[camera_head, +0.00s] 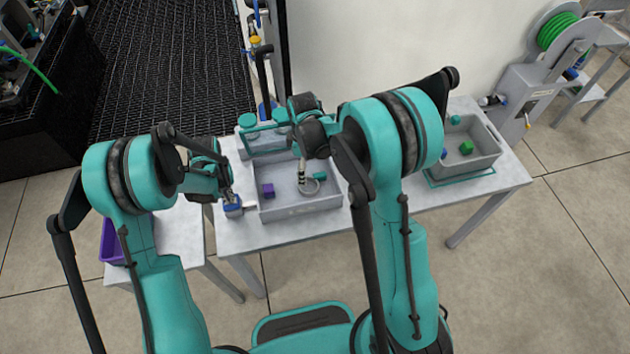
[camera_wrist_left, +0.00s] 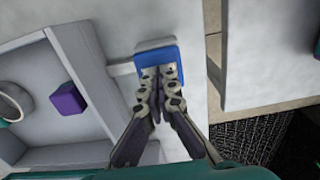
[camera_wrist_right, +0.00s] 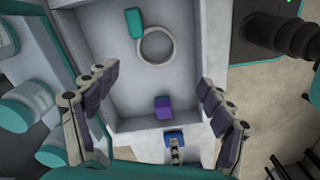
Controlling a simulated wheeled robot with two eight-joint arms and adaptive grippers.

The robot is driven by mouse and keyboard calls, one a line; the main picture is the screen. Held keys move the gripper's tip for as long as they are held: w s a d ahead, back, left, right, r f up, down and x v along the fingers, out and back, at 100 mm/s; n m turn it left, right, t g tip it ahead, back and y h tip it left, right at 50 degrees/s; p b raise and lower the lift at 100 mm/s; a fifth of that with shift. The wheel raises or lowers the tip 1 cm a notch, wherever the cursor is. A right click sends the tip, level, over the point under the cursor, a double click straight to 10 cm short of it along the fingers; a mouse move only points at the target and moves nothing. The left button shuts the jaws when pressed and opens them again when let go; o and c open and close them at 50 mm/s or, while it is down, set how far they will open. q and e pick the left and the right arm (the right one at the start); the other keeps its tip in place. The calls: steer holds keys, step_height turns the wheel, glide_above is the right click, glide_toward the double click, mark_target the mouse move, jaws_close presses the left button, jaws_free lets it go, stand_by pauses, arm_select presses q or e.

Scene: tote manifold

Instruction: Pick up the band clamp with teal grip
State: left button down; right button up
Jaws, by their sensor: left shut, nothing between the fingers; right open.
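The band clamp, a pale ring with a teal grip (camera_head: 319,176), lies on the floor of a grey tote (camera_head: 300,211). In the right wrist view the whole clamp (camera_wrist_right: 157,62) shows, ring and grip side by side.
A purple block (camera_wrist_right: 163,107) lies in the same tote, apart from the clamp. Teal-lidded jars (camera_head: 248,121) stand behind the tote. Another grey tote (camera_head: 470,167) with green and blue pieces stands at right. Table between totes is partly hidden by my right arm.

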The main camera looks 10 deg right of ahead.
glide_above(306, 188)
steer(key=f, duration=0.3)
steer(key=s+f, duration=0.1)
steer(key=f, duration=0.6)
steer(key=shift+w+f, duration=0.15)
steer(key=shift+w, duration=0.25)
steer(key=c, duration=1.3)
